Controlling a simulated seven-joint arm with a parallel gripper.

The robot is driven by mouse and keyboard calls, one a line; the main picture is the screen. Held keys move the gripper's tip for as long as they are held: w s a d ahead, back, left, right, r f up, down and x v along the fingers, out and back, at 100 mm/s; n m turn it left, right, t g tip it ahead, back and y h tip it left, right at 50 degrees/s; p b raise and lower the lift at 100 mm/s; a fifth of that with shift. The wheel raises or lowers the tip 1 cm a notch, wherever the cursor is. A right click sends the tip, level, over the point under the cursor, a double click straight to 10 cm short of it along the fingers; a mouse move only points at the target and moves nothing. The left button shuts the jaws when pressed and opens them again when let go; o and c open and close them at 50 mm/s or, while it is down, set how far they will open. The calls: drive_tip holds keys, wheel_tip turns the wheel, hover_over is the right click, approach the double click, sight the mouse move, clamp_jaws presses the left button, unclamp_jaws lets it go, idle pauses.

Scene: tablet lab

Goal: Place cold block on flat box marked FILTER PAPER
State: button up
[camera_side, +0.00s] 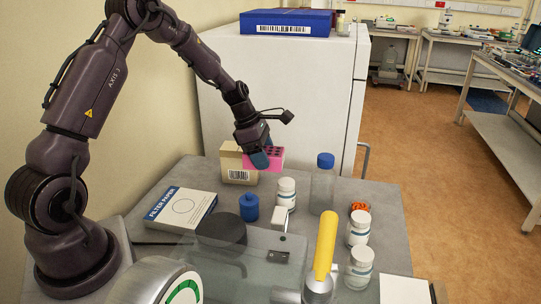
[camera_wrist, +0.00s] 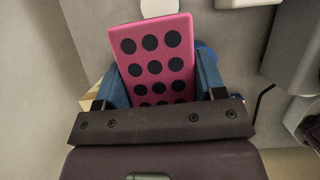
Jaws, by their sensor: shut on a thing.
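The cold block is a pink block with rows of dark round holes; it shows in the wrist view (camera_wrist: 155,62) and in the side view (camera_side: 273,158). My gripper (camera_side: 262,158) is shut on it, with a blue finger at each side in the wrist view (camera_wrist: 160,88). In the side view it holds the block in front of a tan carton, and I cannot tell the height above the table. The flat box marked FILTER PAPER (camera_side: 178,208) lies at the table's left, white with a blue label edge. Its top is bare, and my gripper is to its right and farther back.
The tan carton (camera_side: 238,168) stands behind the block. A yellow-handled device (camera_side: 325,245) is in front.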

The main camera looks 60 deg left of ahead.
drive_tip(key=shift+s+d+r, duration=0.1)
drive_tip(key=shift+s+r, duration=0.15)
drive_tip(key=shift+s, duration=0.15)
drive_tip(key=s+a+f+n, duration=0.2)
drive_tip(key=s+a, duration=0.4)
drive_tip(key=s, duration=0.3)
drive_tip(key=m, duration=0.3)
hover_over(186, 207)
drive_tip(key=s+a, duration=0.1)
drive_tip(key=shift+a+f, duration=0.15)
drive_tip(key=shift+f, duration=4)
drive_tip(key=shift+f, duration=0.2)
drive_tip(key=o, duration=1.1)
drive_tip(key=shift+c, duration=0.2)
